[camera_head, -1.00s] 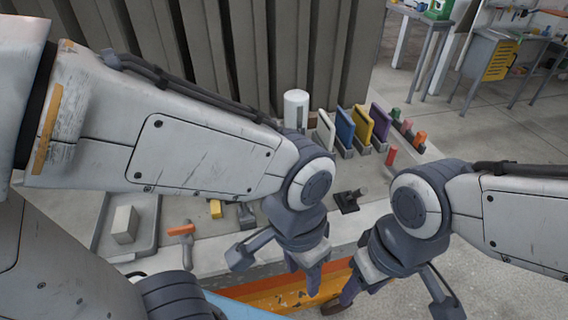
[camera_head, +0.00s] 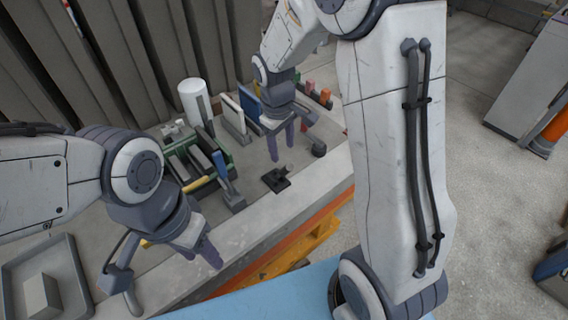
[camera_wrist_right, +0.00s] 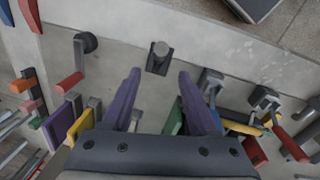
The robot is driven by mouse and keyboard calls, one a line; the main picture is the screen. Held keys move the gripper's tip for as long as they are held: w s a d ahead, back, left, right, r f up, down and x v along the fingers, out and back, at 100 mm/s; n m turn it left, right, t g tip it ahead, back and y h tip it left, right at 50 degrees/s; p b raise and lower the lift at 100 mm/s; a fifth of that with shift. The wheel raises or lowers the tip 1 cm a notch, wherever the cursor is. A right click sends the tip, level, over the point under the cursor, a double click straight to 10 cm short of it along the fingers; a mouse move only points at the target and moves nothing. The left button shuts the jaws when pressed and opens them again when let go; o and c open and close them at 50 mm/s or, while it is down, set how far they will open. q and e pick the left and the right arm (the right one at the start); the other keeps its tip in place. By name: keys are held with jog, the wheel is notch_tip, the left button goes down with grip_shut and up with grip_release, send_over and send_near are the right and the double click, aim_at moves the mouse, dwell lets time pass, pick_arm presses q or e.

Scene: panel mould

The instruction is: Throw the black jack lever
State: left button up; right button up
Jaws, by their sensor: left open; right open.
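The black jack lever (camera_head: 276,179) is a small dark base with a short stub, on the pale bench top near its front edge. In the right wrist view the lever (camera_wrist_right: 159,58) appears just beyond and between my fingertips. My right gripper (camera_head: 288,142) is open, fingers pointing down, behind the lever in the head view. In the right wrist view its purple fingers (camera_wrist_right: 158,78) are apart with nothing between the tips; I see no contact with the lever. My left gripper (camera_head: 209,250) is open and empty over the bench's front edge at the left.
Coloured upright panels, including a white one (camera_head: 229,119), stand behind the lever, with a white cylinder (camera_head: 195,101) to their left. A blue-handled lever (camera_head: 226,178) stands left of the black lever. A grey tray (camera_head: 75,280) holds a pale block (camera_head: 43,297).

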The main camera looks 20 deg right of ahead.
aim_at(285, 170)
jog(key=f, duration=0.6)
jog(key=d+f, duration=0.1)
jog(key=f, duration=0.3)
jog(key=shift+w+f+p, duration=0.1)
jog(key=shift+w+p, duration=0.1)
jog(key=shift+p, duration=0.15)
jog(key=shift+c, duration=0.3)
grip_shut()
dwell(0.6)
